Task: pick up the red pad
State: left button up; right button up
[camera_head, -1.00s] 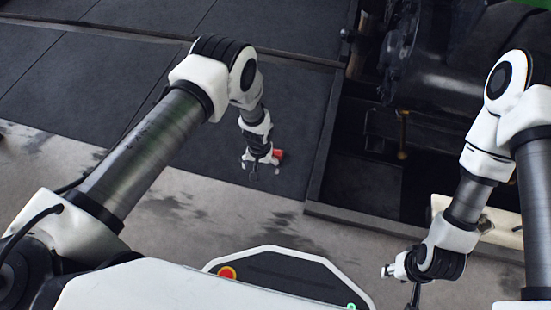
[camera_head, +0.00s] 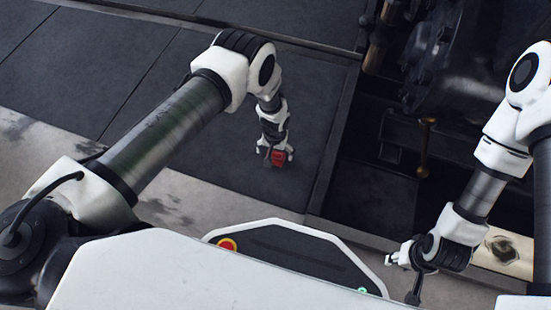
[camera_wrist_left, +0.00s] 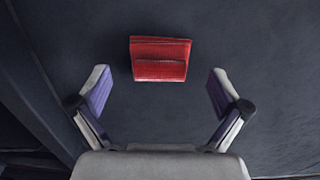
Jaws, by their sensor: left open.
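The red pad (camera_head: 279,157) lies on the dark floor panel, right by my left gripper (camera_head: 274,158) in the head view. In the left wrist view the red pad (camera_wrist_left: 160,59) is a small block with a flap-like edge, centred just beyond the fingertips. My left gripper (camera_wrist_left: 155,90) is open, its two fingers spread wider than the pad, with nothing between them. My right gripper (camera_head: 398,258) is at the lower right, away from the pad; its finger opening is too small to tell.
Dark floor panels (camera_head: 190,140) spread around the pad with free room. To the right are a raised edge (camera_head: 333,130), a dark recess and black machinery (camera_head: 445,60). A pale beam (camera_head: 505,252) lies near my right arm.

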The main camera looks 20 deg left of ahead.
pick_arm(q)
notch_tip(320, 180, down, 2)
jog(key=shift+r, duration=0.15)
pick_arm(e)
jog(key=shift+f, duration=0.5)
pick_arm(q)
jog(key=c, duration=1.2)
jog(key=shift+r, duration=0.1)
